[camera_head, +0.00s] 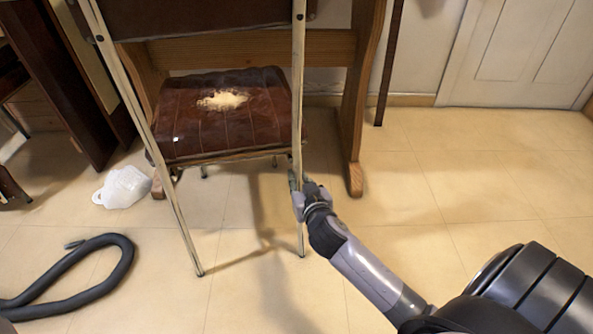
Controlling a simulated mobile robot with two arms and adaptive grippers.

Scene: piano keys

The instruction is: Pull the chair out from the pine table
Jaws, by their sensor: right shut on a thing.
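The chair (225,135) has a worn dark red-brown seat with a pale torn patch, a dark backrest and thin pale metal legs. Its back faces me. The pine table (357,90) stands behind it, with a wooden side support and crossbar in view; the tabletop is out of the picture. My right gripper (298,186) is shut on the chair's right rear leg, below seat height. The fingers are partly hidden by the gripper's own wrist. My left gripper is not in view.
A white plastic jug or bag (122,187) lies on the floor left of the chair. A dark hose (75,285) curls at the lower left. Dark wooden furniture (75,85) stands at the left edge. A white door (520,50) is at the back right.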

